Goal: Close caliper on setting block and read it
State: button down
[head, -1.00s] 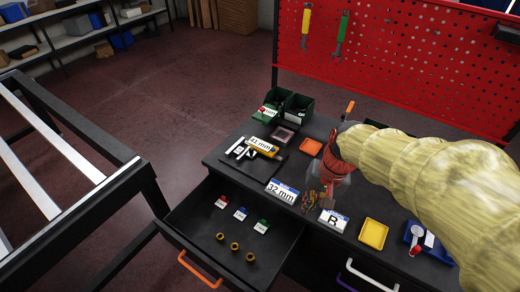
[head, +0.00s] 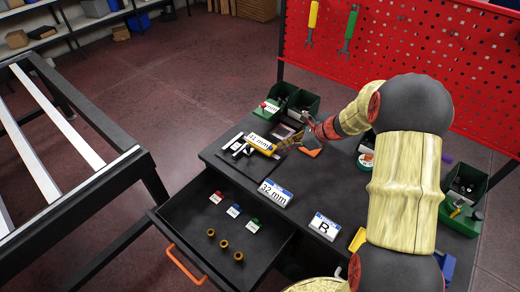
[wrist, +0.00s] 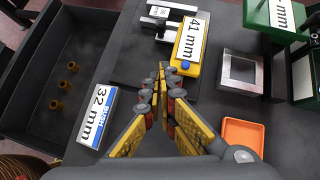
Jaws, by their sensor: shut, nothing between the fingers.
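The caliper shows as pale metal bars and jaws (head: 236,147) with a yellow body (head: 259,143) labelled 41 mm, on a dark mat at the table's back left. In the wrist view the yellow body (wrist: 189,48) has a blue button at its near end, and the pale jaws (wrist: 163,12) are at the top edge, partly cut off. I cannot clearly tell the setting block from the jaws. My gripper (wrist: 164,68) is shut and empty, its fingertips just short of the yellow body's near end. In the head view my gripper (head: 291,146) is right of the caliper.
A 32 mm card (head: 275,193) and a lettered card (head: 324,227) lie along the front. The open drawer (head: 180,233) holds brass bushes and small coloured tags. An orange tray (wrist: 249,135), a metal-framed square (wrist: 240,72) and green bins (head: 302,101) are close by.

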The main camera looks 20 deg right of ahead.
jog(key=b, duration=0.2)
send_near(250, 153)
jog(key=f, duration=0.4)
jog(key=shift+s+d+f, duration=0.15)
jog(key=shift+s+d, duration=0.05)
jog(key=shift+s, duration=0.05)
jog(key=shift+w+a+r, duration=0.25)
jog(key=shift+w+a, duration=0.55)
jog(key=shift+a, duration=0.1)
jog(key=shift+w+a, duration=0.4)
jog(key=shift+a, duration=0.1)
jog(key=shift+w+a+r, duration=0.15)
jog(key=shift+w+a, duration=0.6)
jog(key=shift+w, duration=0.3)
jog(key=shift+r, duration=0.15)
